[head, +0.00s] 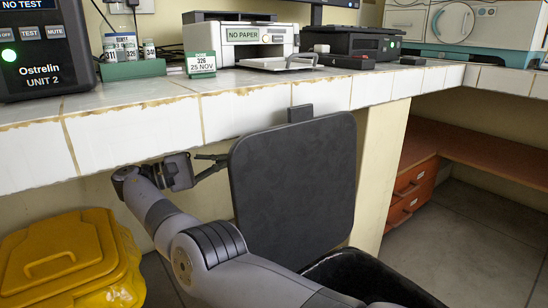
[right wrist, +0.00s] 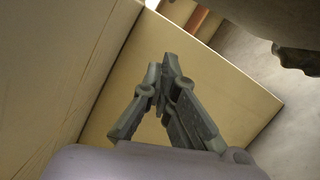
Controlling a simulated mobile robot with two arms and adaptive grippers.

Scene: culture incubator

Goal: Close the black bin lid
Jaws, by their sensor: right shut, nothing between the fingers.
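The black bin (head: 362,272) stands on the floor below the counter, at the bottom right of the head view, partly cut off by the frame. Its dark square lid (head: 295,185) is open and stands nearly upright, slightly tilted, in front of the counter. My right gripper (head: 222,161) is at the lid's upper left edge, with its fingertips close to that edge. I cannot tell whether they touch it. In the right wrist view the fingers (right wrist: 170,62) are shut and empty. My left gripper is not in view.
The white tiled counter (head: 130,130) overhangs the gripper closely. A yellow bin (head: 70,255) stands at lower left. A cream support panel (head: 382,165) is right of the lid. A dark object (right wrist: 298,55), unclear, shows at the right wrist view's upper right. Floor at right is clear.

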